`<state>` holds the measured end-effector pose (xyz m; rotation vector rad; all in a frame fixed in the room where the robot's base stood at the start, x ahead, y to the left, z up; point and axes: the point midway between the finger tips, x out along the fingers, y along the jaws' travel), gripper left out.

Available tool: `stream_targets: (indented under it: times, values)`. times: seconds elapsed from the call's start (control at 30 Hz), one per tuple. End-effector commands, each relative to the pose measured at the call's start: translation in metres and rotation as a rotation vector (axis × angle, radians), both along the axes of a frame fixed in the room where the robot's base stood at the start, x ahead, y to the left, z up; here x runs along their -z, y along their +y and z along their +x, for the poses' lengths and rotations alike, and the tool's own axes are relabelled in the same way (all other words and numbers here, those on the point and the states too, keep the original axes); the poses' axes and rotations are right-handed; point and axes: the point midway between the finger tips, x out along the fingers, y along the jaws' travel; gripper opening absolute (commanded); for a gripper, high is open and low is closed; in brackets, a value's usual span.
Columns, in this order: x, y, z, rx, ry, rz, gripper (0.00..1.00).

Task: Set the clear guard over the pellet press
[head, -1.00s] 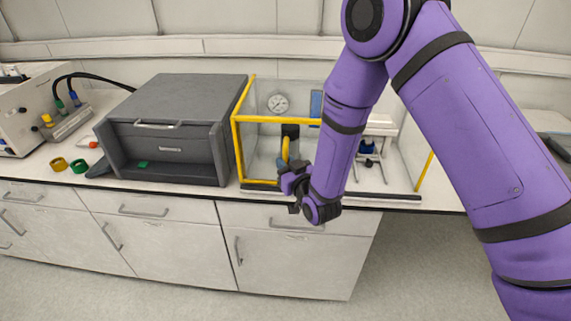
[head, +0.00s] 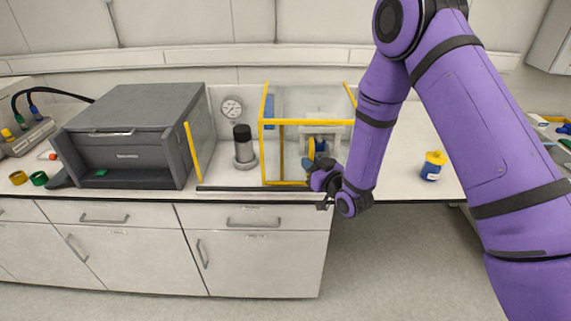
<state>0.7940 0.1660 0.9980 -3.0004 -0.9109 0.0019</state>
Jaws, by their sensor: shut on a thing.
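The clear guard (head: 283,122) is a see-through box with yellow edges at the right part of the bench bay. My gripper (head: 314,165) is at its front, shut on its yellow upright handle (head: 311,149).
A dark rail (head: 235,189) runs along the bay's front. A yellow post (head: 193,150) marks its left side. A gauge (head: 232,108) and a dark cylinder (head: 242,143) stand left of the guard. A grey cabinet (head: 140,135) is further left.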

Motion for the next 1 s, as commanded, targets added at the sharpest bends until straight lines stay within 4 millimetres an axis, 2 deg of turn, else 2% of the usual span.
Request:
stream_targets:
  times: [0.03, 0.1, 0.3, 0.8, 0.83, 0.9, 0.93, 1.0]
  values:
    - [0.001, -0.013, 0.000, 0.004, 0.004, -0.001, 0.00]
    - [0.001, -0.027, 0.000, 0.003, 0.005, -0.002, 0.00]
    - [0.001, -0.051, -0.001, 0.000, 0.004, 0.000, 0.00]
    - [0.002, -0.062, -0.001, 0.004, 0.005, -0.003, 0.00]
    - [0.002, -0.062, -0.001, 0.005, 0.005, -0.003, 0.21]
    - [0.002, -0.062, 0.000, 0.005, 0.005, -0.003, 0.37]
    - [0.002, -0.062, 0.000, 0.004, 0.004, -0.003, 0.41]
    - [0.001, -0.061, 0.000, 0.003, 0.003, -0.002, 0.41]
